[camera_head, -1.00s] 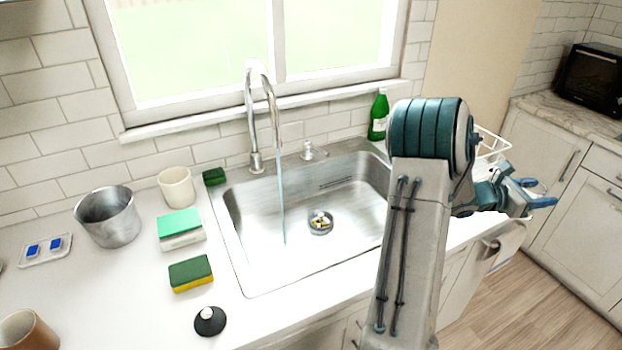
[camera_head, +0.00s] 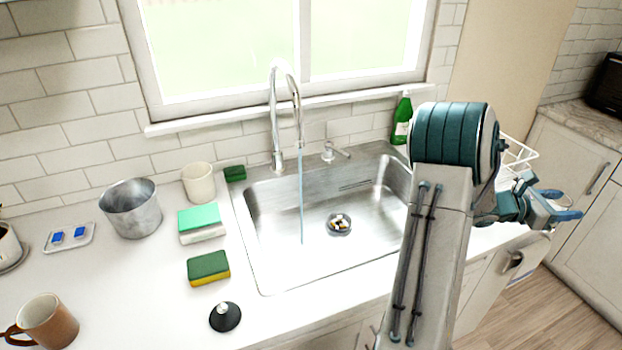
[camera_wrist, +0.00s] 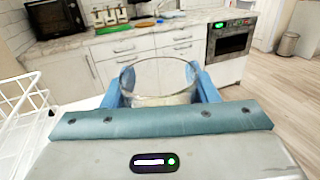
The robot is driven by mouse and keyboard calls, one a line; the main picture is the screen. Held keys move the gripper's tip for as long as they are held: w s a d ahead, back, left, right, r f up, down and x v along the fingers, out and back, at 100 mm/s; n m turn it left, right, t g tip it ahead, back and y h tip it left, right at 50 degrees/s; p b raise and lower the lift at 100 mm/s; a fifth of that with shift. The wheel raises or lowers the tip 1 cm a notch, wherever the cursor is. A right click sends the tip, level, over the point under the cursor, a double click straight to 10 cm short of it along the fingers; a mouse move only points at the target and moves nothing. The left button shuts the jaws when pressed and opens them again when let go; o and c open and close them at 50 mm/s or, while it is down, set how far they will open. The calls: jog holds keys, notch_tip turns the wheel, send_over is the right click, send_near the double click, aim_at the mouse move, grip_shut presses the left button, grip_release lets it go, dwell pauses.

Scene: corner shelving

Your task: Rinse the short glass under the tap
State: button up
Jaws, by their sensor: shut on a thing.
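In the wrist view my gripper (camera_wrist: 160,92) is shut on a clear short glass (camera_wrist: 160,82), with a blue finger on each side of it. In the head view my gripper (camera_head: 562,205) is at the right, to the right of the sink, and the glass is hard to make out there. The tap (camera_head: 283,115) is a tall chrome gooseneck behind the sink (camera_head: 275,215). A thin stream of water (camera_head: 301,200) runs from it into the basin, well left of my gripper.
A white wire rack (camera_head: 517,155) stands close by my arm; it also shows in the wrist view (camera_wrist: 22,115). A green bottle (camera_head: 402,120) stands behind the sink. Sponges (camera_head: 208,268), a metal pot (camera_head: 131,208), a cream cup (camera_head: 198,182) and a brown mug (camera_head: 46,322) occupy the left counter.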

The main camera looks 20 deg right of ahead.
jog(key=shift+d, duration=0.15)
jog(key=shift+d, duration=0.45)
jog(key=shift+a, duration=0.1)
jog(key=shift+a+b, duration=0.3)
jog(key=shift+a, duration=0.25)
jog(key=shift+d, duration=0.25)
jog(key=shift+d, duration=0.4)
jog(key=shift+a, duration=0.15)
jog(key=shift+a+b, duration=0.3)
jog(key=shift+a, duration=0.2)
